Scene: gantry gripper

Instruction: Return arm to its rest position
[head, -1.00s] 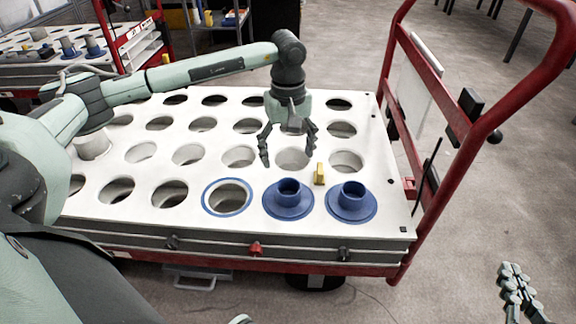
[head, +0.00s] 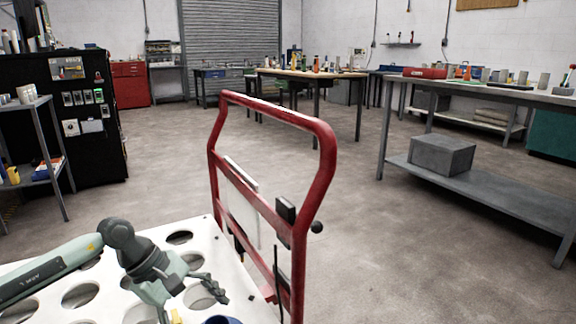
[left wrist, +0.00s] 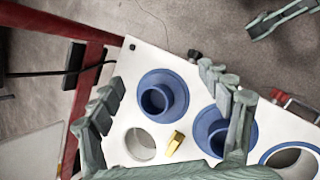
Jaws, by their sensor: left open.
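My left gripper (head: 185,292) hangs open and empty over the white board with round holes (head: 228,258) in the head view. In the left wrist view its fingers (left wrist: 165,102) stand wide apart above the board (left wrist: 150,62). A flanged blue cup (left wrist: 163,93) and a second blue cup (left wrist: 212,128), partly behind a finger, stand on the board there. A small yellow block (left wrist: 175,142) lies beside them, and a blue ring (left wrist: 290,152) surrounds a hole at the right. Part of my right gripper (left wrist: 275,16) shows at the top right corner; its jaw state is unclear.
A red cart handle frame (head: 275,111) rises at the board's right end, close to my left gripper. Grey floor (head: 345,200) is clear beyond it. A workbench (head: 480,92) with a grey box (head: 441,155) below stands right. A dark cabinet (head: 85,110) and shelf stand left.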

